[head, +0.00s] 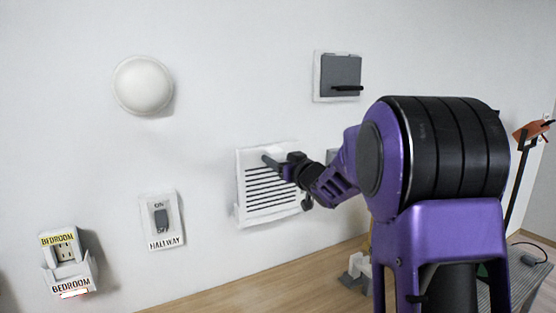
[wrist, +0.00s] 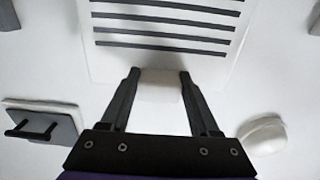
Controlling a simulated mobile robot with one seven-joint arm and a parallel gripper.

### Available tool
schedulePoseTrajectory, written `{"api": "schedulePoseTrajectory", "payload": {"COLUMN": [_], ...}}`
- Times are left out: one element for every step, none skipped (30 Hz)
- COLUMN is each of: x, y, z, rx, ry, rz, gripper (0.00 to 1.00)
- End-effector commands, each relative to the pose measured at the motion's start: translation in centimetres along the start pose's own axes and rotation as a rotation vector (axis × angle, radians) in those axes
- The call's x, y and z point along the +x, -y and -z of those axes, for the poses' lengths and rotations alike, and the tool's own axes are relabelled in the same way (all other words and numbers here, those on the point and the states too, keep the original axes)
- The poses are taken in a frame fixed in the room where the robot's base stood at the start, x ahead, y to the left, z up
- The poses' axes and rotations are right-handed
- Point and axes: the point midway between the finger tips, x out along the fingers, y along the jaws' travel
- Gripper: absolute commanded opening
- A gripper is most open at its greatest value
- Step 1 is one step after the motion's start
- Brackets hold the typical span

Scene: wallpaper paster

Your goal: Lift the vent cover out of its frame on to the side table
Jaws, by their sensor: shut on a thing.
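The vent cover (head: 267,200) is a white panel with dark horizontal slats on the wall, in the middle of the head view. White edging of its frame (head: 269,217) shows below it; I cannot tell how firmly the cover sits in it. My gripper (head: 274,161) reaches the cover's upper part from the right. In the wrist view, the two fingers of my gripper (wrist: 160,74) are shut on a pale block-like grip on the vent cover (wrist: 165,30). The slats lie beyond the fingertips there. I cannot tell for sure which surface is the side table.
A grey ribbed surface (head: 522,277) stands at the lower right, partly behind my arm. A wooden surface (head: 260,272) runs below the wall.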

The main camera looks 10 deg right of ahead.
Motion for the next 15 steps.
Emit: {"api": "schedulePoseTrajectory", "payload": {"x": [0.0, 0.0, 0.0, 0.0, 0.0, 0.0, 0.0, 0.0, 0.0, 0.0, 0.0, 0.0, 0.0, 0.0, 0.0], "y": [0.0, 0.0, 0.0, 0.0, 0.0, 0.0, 0.0, 0.0, 0.0, 0.0, 0.0, 0.0, 0.0, 0.0, 0.0], "z": [0.0, 0.1, 0.1, 0.2, 0.3, 0.4, 0.5, 0.7, 0.9, 1.0, 1.1, 1.3, 1.4, 1.6, 1.7], "rx": [0.000, 0.000, 0.000, 0.000, 0.000, 0.000, 0.000, 0.000, -0.001, -0.001, -0.001, -0.001, -0.001, -0.001, -0.001], "ry": [0.000, 0.000, -0.001, -0.001, -0.001, -0.001, -0.001, -0.001, -0.002, -0.002, -0.002, -0.002, -0.002, -0.002, -0.002], "rz": [0.000, 0.000, 0.000, 0.000, 0.000, 0.000, 0.000, 0.000, 0.000, 0.000, 0.000, 0.000, 0.000, 0.000, 0.000], "gripper": [0.00, 0.00, 0.00, 0.00, 0.00, 0.00, 0.00, 0.00, 0.00, 0.00, 0.00, 0.00, 0.00, 0.00, 0.00]}}
